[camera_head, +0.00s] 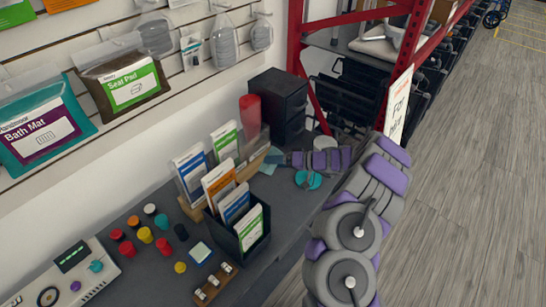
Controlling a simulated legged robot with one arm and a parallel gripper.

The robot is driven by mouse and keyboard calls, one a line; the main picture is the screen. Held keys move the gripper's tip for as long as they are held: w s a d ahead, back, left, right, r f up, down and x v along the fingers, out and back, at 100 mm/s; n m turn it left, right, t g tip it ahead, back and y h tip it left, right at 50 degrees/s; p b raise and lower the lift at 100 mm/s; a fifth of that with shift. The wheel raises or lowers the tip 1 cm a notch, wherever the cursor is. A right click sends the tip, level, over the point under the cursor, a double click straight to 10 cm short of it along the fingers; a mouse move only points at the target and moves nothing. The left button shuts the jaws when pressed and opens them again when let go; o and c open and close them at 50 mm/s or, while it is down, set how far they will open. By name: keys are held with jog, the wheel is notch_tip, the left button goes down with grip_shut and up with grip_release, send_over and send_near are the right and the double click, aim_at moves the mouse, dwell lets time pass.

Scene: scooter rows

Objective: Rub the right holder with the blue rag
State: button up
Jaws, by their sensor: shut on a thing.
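My gripper (285,159) is at the end of my arm, over the dark counter, to the right of the brochure holders. It is shut on the blue rag (273,157), a small blue-grey patch at its tip; the fingers are small and partly hidden. A black holder (255,243) with upright brochures stands nearer, below and left of the gripper. A wooden holder (193,211) with brochures stands behind it, its right end close to the rag. Whether the rag touches this holder I cannot tell.
A black drawer unit (278,105) and a red item (250,118) stand behind the holders. Several coloured knobs (145,235) and a control panel (70,275) lie left on the counter (185,250). A red rack (315,100) rises behind. Wooden floor (470,220) is clear at right.

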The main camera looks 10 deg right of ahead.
aim_at(267, 138)
jog(key=w+a, duration=0.3)
jog(key=w, duration=0.2)
jog(key=shift+a, duration=0.4)
jog(key=shift+w+a, duration=0.55)
jog(key=shift+w, duration=0.3)
dwell(0.8)
jog(key=shift+w+d+f, duration=0.1)
jog(key=shift+w+d, duration=0.35)
jog(key=shift+d, duration=0.25)
jog(key=shift+w+d, duration=0.4)
jog(key=shift+d, duration=0.25)
jog(key=shift+w+d, duration=1.15)
jog(key=shift+d, duration=0.2)
jog(key=shift+w+d, duration=0.5)
jog(key=shift+d, duration=0.3)
jog(key=shift+w+d, duration=0.4)
jog(key=shift+a, duration=0.1)
